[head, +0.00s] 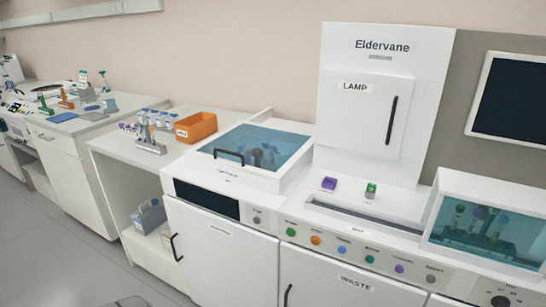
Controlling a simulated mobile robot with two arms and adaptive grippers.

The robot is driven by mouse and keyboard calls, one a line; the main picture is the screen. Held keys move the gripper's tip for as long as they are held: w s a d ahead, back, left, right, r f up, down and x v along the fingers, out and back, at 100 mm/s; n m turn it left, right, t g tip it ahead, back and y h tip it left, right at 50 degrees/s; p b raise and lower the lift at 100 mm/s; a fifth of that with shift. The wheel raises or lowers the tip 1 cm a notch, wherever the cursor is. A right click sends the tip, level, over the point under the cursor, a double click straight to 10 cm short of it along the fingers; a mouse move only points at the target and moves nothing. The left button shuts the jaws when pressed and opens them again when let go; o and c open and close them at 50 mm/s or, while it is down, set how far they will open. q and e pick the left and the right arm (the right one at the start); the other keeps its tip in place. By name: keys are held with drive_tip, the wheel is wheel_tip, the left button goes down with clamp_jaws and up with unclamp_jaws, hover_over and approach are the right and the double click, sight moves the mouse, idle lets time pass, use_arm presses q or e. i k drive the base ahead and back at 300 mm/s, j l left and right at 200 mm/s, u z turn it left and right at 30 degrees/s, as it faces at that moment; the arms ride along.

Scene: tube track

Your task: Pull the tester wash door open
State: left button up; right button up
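The tester (385,130) is a large white machine marked Eldervane. On its lower front, a white door (222,258) with a small label, too small to read, sits flush and shut. Its black vertical handle (176,247) is at the door's left edge. To the right is another shut door marked WASTE (325,285), with its own black handle (288,294) at its left edge, cut by the picture's bottom. I cannot confirm from the label that the left door is the wash door. Neither of my grippers is in view.
A shut LAMP door (372,115) is higher up. A blue-windowed lid (257,150) with a black handle is above the left door. A white bench (125,152) with tube racks and an orange bin (196,127) stands left. Grey floor (75,265) is open at lower left.

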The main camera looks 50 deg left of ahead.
sight(240, 265)
drive_tip(key=u, duration=2.05)
